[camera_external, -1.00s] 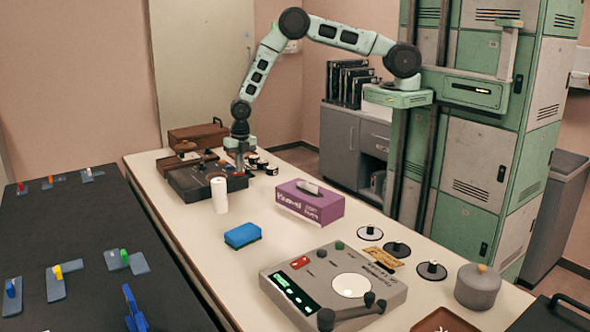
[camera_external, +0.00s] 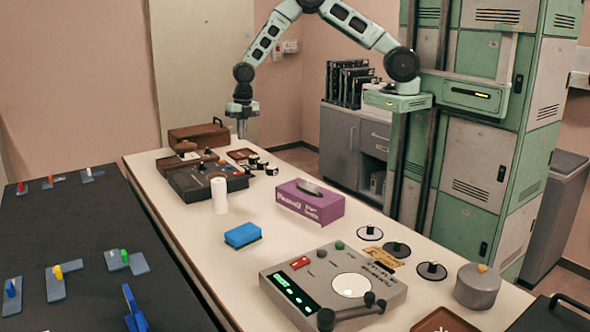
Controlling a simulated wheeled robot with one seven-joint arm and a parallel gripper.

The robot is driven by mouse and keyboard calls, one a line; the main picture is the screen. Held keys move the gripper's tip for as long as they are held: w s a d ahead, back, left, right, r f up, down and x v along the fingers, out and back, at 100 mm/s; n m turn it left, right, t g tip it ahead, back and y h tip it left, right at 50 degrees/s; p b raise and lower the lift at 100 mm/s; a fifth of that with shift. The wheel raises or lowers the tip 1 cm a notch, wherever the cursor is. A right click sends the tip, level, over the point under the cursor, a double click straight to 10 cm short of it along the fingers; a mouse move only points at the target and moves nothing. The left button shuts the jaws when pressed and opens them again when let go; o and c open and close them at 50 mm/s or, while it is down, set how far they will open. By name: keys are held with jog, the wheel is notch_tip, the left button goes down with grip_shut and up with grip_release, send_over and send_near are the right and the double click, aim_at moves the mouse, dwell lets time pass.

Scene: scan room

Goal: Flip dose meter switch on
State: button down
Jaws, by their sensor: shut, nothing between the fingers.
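Two devices on the white table could be the dose meter. One is a dark box (camera_external: 207,181) with small knobs and a red part, at the far end. The other is a grey console (camera_external: 335,285) at the near end, with a green lit display (camera_external: 294,293), a red switch (camera_external: 300,262), small knobs and a round white dial (camera_external: 351,285). I cannot tell the switch position on either. My gripper (camera_external: 242,132) points down in the air above and behind the dark box, apart from it. It is shut and empty.
A white roll (camera_external: 220,196), a purple tissue box (camera_external: 310,202) and a blue sponge (camera_external: 242,235) stand between the devices. A brown case (camera_external: 198,136) lies at the far end. A grey pot (camera_external: 478,287) stands at the near right. A black table (camera_external: 95,230) is at left.

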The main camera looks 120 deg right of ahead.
jog(key=shift+s+r, duration=0.15)
jog(key=shift+r, duration=0.65)
jog(key=shift+f+b, duration=0.15)
jog(key=shift+b, duration=0.35)
jog(key=w+b, duration=0.1)
jog(key=b, duration=1.1)
jog(key=shift+w+d+f+t, duration=0.15)
jog(key=shift+w+d+t, duration=0.05)
jog(key=shift+t, duration=0.1)
jog(key=shift+b, duration=0.45)
jog(key=shift+a+r+b, duration=0.1)
jog(key=shift+r+b, duration=0.2)
jog(key=shift+r, duration=0.15)
